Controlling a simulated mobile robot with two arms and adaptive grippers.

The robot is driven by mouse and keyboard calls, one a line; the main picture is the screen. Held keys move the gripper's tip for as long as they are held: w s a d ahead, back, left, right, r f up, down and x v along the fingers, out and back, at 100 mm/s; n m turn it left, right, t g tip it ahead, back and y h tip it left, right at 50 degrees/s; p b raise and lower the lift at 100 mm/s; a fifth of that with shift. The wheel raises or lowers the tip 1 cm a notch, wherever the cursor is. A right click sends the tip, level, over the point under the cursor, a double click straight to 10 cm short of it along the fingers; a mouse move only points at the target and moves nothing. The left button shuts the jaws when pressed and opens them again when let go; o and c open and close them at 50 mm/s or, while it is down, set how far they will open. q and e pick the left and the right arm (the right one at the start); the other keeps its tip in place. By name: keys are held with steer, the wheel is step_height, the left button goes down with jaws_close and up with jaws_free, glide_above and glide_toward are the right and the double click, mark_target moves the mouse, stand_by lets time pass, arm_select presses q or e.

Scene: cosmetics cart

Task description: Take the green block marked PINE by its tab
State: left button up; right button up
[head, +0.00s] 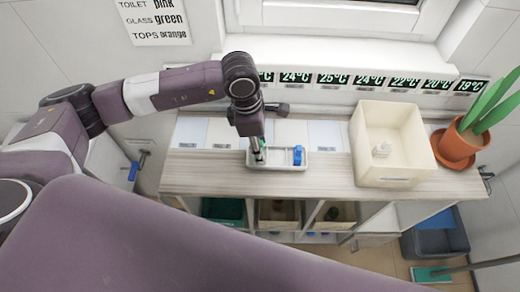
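A small white tray (285,167) sits on the cart's wooden top. A blue block (298,155) stands in its right part. A small green piece (260,155) shows in its left part, right at my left gripper's tip; it is mostly hidden and no marking or tab can be read. My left gripper (257,153) points down into the left part of the tray. Its fingers are too small and covered to show whether they are open or closed on the green piece. My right gripper is not in view.
A cream bin (396,174) with a small white item inside stands right of the tray. A potted plant (459,144) is at the far right. Temperature displays (370,81) line the back. Bins (279,212) fill the shelf below. A purple link of mine covers the foreground.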

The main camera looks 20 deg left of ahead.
arm_select(q)
steer(key=c, duration=0.8)
steer(key=shift+o, duration=0.2)
steer(key=shift+r, duration=0.1)
